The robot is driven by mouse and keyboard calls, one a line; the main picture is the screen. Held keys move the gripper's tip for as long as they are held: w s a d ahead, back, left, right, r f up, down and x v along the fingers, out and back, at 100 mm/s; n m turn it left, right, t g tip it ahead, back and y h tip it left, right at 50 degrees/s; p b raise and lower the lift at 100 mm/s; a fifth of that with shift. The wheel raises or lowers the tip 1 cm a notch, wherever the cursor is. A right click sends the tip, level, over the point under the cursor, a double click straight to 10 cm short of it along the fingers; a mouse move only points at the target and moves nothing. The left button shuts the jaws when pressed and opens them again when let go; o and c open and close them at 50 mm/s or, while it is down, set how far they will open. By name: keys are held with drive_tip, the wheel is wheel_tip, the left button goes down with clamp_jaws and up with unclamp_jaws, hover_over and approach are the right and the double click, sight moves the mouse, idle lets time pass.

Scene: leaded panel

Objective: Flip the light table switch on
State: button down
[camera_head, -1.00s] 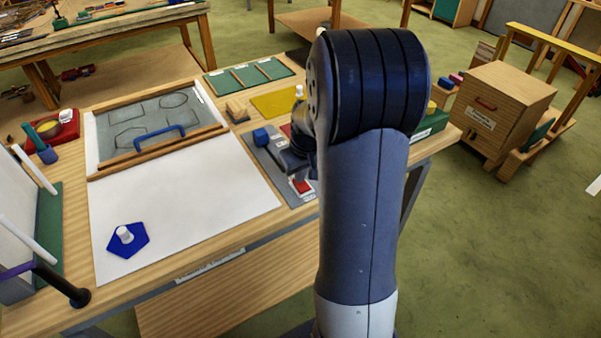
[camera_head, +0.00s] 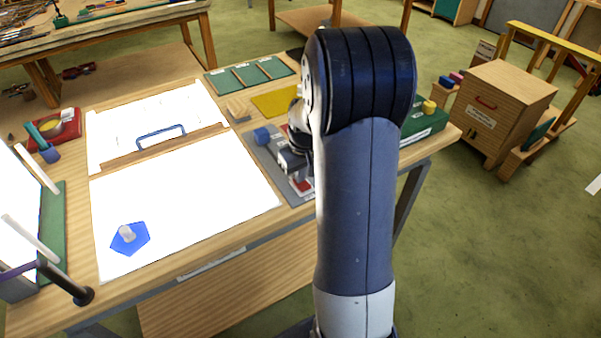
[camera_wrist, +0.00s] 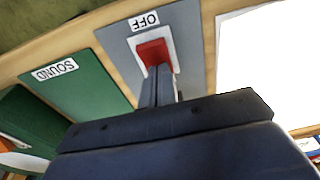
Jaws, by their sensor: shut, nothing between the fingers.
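The light table (camera_head: 190,195) glows bright white in the head view, and its lit edge also shows in the wrist view (camera_wrist: 265,65). The red switch (camera_wrist: 153,50) sits in a white surround on a grey plate (camera_wrist: 119,50), by a label reading OFF (camera_wrist: 144,20). In the head view the switch (camera_head: 304,186) is partly hidden by my arm. My gripper (camera_wrist: 157,75) is shut and empty, its fingertips at the near end of the switch. I cannot tell whether they touch it.
A blue pentagon with a pale knob (camera_head: 129,238) lies on the lit surface. A wooden bar (camera_head: 160,152) and a blue handle (camera_head: 160,133) stand behind it. A green board labelled SOUND (camera_wrist: 75,95) lies beside the switch plate. A wooden cabinet (camera_head: 500,110) stands at right.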

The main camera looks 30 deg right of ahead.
drive_tip(key=shift+s+f, duration=0.15)
drive_tip(key=shift+s, duration=0.35)
drive_tip(key=shift+s+f, duration=0.15)
drive_tip(key=shift+s, duration=0.35)
drive_tip(key=shift+r+p, duration=0.3)
drive_tip(key=shift+r, duration=0.25)
wheel_tip(320, 180, up, 13)
drive_tip(key=s+p, duration=0.1)
drive_tip(key=shift+s, duration=0.25)
drive_tip(key=shift+r, duration=0.1)
